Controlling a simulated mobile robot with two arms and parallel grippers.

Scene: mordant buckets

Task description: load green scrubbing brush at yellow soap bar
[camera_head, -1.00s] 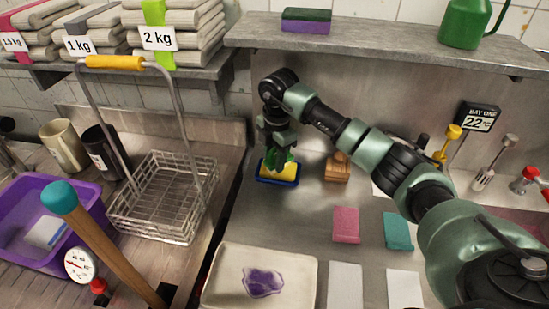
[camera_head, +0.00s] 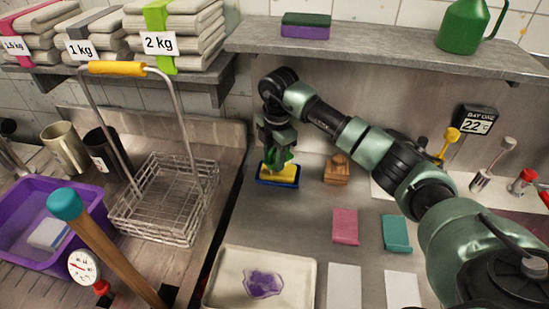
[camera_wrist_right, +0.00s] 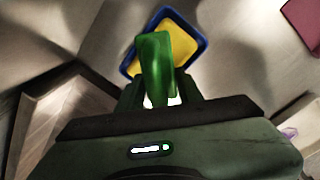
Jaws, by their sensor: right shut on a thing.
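The green scrubbing brush (camera_head: 279,159) is in my right gripper (camera_head: 277,148), which is shut on it and points down over the soap. The brush also shows in the right wrist view (camera_wrist_right: 155,62), upright between the fingers. The yellow soap bar (camera_head: 286,174) lies in a blue dish (camera_head: 277,184) on the steel counter; it shows behind the brush in the right wrist view (camera_wrist_right: 182,38). The brush's lower end is at the soap; I cannot tell whether they touch. My left gripper is not in view.
A wooden block-like item (camera_head: 337,171) stands right of the dish. Pink (camera_head: 345,226) and teal (camera_head: 396,232) pieces lie in front. A white tray (camera_head: 222,277) holds a purple patch. A wire basket (camera_head: 158,225) stands left. A shelf (camera_head: 380,52) overhangs behind.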

